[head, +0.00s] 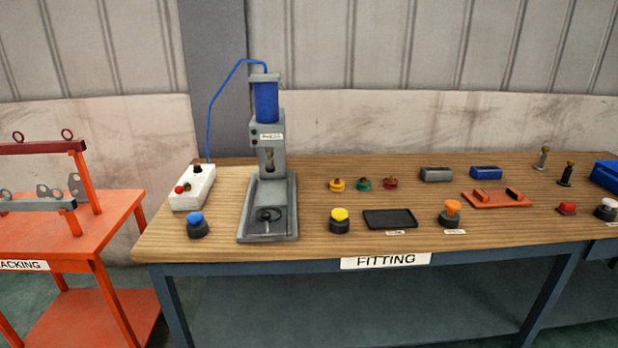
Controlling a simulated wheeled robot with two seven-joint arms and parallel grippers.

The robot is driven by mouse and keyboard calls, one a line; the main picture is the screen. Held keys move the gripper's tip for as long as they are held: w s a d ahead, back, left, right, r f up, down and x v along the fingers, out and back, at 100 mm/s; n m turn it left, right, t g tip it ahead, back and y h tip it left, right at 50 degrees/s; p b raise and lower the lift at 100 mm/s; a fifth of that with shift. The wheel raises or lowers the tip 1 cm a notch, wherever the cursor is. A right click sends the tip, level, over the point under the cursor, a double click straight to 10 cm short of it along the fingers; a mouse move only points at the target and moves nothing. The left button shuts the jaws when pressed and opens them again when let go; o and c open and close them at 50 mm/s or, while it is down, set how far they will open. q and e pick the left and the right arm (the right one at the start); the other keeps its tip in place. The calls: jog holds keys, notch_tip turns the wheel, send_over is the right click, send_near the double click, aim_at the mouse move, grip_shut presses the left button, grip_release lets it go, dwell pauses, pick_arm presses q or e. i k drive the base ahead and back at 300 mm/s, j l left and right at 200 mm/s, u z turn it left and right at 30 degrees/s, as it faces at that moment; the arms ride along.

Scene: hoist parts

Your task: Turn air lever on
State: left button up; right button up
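A white box (193,190) stands at the left end of the fitting table. It carries a red knob (180,188) at its front left, a small greenish part beside it, and a dark knob (197,169) at its back. A blue hose (213,100) runs from behind the box up to the blue cylinder (266,100) of a grey press (270,190). No part is labelled as the air lever, and I cannot tell which small part on the box it is or how it is set. Neither of my grippers is in view.
A blue-topped button (196,224) stands in front of the box. A yellow-topped button (339,219), a black pad (390,219) and an orange-topped button (451,211) are right of the press. Orange racking (105,215) stands left of the table. Bare wood lies between the parts.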

aim_at(179, 189)
jog(key=i+l, duration=0.1)
jog(key=i, duration=0.45)
jog(key=i+l, duration=0.15)
jog(key=i, duration=0.4)
